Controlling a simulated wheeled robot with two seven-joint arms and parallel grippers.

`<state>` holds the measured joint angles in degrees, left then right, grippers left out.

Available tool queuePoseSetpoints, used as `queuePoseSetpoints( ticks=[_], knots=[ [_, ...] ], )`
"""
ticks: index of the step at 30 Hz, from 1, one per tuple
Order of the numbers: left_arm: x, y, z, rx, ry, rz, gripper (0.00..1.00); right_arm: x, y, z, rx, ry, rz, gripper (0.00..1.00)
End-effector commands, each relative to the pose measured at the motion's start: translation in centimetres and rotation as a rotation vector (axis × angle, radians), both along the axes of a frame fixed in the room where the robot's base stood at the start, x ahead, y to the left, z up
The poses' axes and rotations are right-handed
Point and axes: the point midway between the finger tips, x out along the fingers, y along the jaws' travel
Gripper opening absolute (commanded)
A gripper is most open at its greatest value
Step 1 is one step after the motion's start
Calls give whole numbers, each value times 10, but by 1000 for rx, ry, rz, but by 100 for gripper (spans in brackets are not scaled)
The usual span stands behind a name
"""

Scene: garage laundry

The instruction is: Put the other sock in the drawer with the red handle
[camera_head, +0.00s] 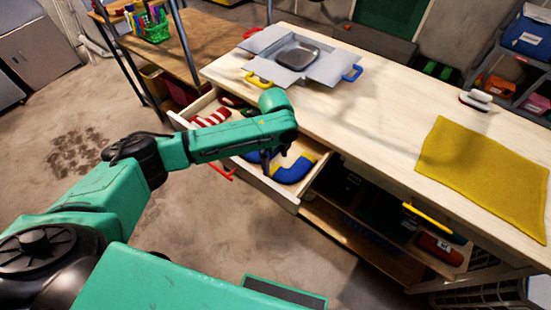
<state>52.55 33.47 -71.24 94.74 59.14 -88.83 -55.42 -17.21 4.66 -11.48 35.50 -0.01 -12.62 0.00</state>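The drawer with the red handle (222,172) is pulled out from the wooden table; its wooden front wall (284,197) shows. Inside, a red and white striped sock (211,118) lies toward the left end. A blue sock with yellow ends (294,172) lies in the right part. My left gripper (267,163) points down into the drawer beside the blue sock. The wrist hides much of the fingers, so I cannot tell if they are open or touching the sock. My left forearm covers the middle of the drawer. My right gripper is out of view.
The wooden tabletop (372,108) holds a grey flapped box (270,40) with yellow and blue handles, a yellow cloth (487,170) and a small white object (476,100). A yellow handle (427,217) juts out below the table at right. Floor at left is clear.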

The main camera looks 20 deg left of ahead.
Motion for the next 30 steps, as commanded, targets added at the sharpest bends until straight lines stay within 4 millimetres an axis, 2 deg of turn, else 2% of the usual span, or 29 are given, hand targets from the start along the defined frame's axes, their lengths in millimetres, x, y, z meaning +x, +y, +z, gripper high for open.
queuePoseSetpoints(
  ticks=[5,8,11,18,21,24,30],
  knots=[
    [0,0,2,0,-1,0,96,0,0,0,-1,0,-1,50],
    [1,1,13,0,-2,0,96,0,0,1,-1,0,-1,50],
    [1,0,34,-2,-5,-1,96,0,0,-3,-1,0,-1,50],
    [1,-1,102,-3,-4,0,96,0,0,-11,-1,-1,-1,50],
    [1,0,121,-1,-3,1,96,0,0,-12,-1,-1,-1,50],
    [0,0,130,-1,0,1,96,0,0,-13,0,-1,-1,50],
    [0,0,133,-1,1,1,96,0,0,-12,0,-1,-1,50]
  ],
)
